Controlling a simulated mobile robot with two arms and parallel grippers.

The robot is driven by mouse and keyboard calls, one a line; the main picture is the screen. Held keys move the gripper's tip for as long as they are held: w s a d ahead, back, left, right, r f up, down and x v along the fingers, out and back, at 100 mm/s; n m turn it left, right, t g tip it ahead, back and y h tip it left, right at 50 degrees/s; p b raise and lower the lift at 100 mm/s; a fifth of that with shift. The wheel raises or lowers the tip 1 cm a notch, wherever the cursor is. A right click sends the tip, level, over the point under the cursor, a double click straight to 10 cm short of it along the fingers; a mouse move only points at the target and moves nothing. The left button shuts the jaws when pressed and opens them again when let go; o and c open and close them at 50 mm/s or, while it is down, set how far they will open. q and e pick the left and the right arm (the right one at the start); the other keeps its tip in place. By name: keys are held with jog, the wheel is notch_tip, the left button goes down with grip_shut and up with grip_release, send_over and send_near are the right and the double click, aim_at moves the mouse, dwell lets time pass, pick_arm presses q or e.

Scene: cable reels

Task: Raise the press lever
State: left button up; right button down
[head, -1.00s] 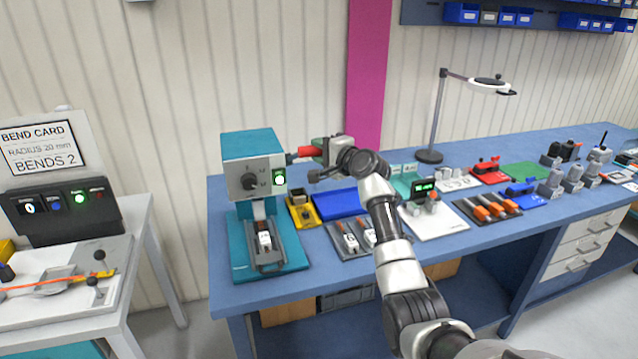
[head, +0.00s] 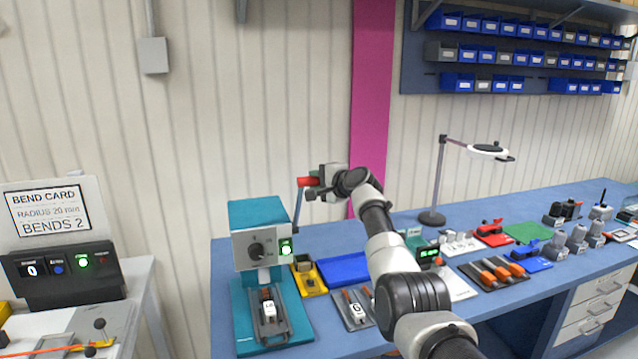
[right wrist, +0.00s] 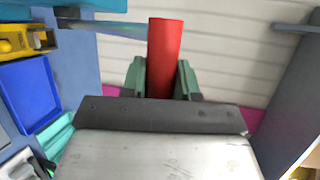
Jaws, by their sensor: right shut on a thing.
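The teal press (head: 258,215) stands at the left end of the blue bench, with a dial and a lit green light on its grey front. Its lever (head: 298,210) rises steeply from the right side of the press head and ends in a red handle (head: 308,181). My right gripper (head: 316,183) is shut on the red handle, above the level of the press head. In the right wrist view the red handle (right wrist: 164,58) sits between the two green-padded fingers (right wrist: 160,80). A white-labelled piece (head: 268,308) sits on the press base. My left gripper is out of view.
A yellow bin (head: 309,279) and a blue tray (head: 344,269) lie right of the press. A magnifier lamp (head: 440,180) stands farther back. The bending station (head: 66,272) is on a separate table at left. The wall behind the press is clear.

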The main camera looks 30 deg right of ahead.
jog(key=shift+w, duration=0.1)
dwell(0.5)
jog(key=c, duration=0.9)
grip_release()
jog(key=shift+d, duration=0.1)
jog(key=shift+o, duration=0.2)
jog(key=b+v, duration=0.4)
jog(key=v, duration=0.6)
jog(key=shift+s+b, duration=0.35)
jog(key=shift+b, duration=0.05)
jog(key=shift+d, duration=0.1)
